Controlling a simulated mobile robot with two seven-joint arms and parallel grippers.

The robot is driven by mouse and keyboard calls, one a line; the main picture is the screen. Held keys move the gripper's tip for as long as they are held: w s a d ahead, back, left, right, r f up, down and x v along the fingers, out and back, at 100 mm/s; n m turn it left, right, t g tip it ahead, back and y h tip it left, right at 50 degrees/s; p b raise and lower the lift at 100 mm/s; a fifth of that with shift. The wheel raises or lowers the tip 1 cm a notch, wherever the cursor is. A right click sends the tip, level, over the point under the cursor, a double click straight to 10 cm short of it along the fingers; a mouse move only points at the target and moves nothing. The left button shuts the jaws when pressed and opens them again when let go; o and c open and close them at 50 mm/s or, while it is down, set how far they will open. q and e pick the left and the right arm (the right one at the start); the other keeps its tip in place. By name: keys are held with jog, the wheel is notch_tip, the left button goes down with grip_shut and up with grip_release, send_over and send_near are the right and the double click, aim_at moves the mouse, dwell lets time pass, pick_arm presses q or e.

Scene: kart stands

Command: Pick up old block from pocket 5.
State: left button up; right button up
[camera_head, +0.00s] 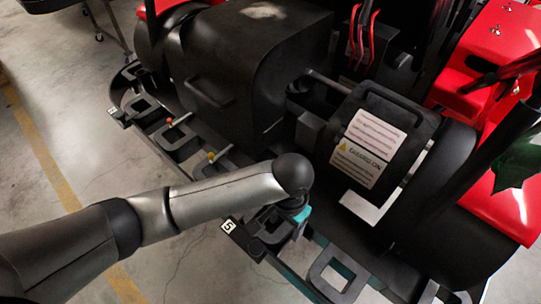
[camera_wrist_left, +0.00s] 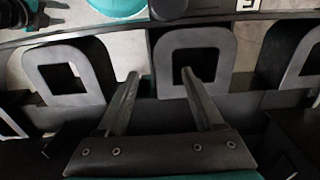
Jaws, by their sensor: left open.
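The block by the number 5 label (camera_head: 229,226) is a dark grey square ring (camera_head: 268,236), partly hidden under my left wrist in the head view. In the left wrist view I take it to be the middle grey ring (camera_wrist_left: 165,45), lying in the tray near the partly cut-off label (camera_wrist_left: 247,4). My left gripper (camera_wrist_left: 160,75) is open and empty. Its right finger appears over the ring's square hole, and its left finger over the gap beside the ring. I cannot tell the height between fingertips and block. My right gripper is not in view.
More grey rings lie along the tray: one at left (camera_wrist_left: 42,75) and one at right (camera_wrist_left: 312,45) in the wrist view. A lighter ring (camera_head: 322,268) lies right of my gripper in the head view. The black machine body (camera_head: 245,70) and a guard panel (camera_head: 405,115) rise behind the tray.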

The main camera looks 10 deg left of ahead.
aim_at(284, 231)
pick_arm(q)
notch_tip(284, 231, down, 5)
jog(key=shift+w+a+f+b, duration=0.1)
jog(key=shift+w+a+b, duration=0.05)
jog(key=shift+b, duration=0.45)
grip_shut()
dwell(1.0)
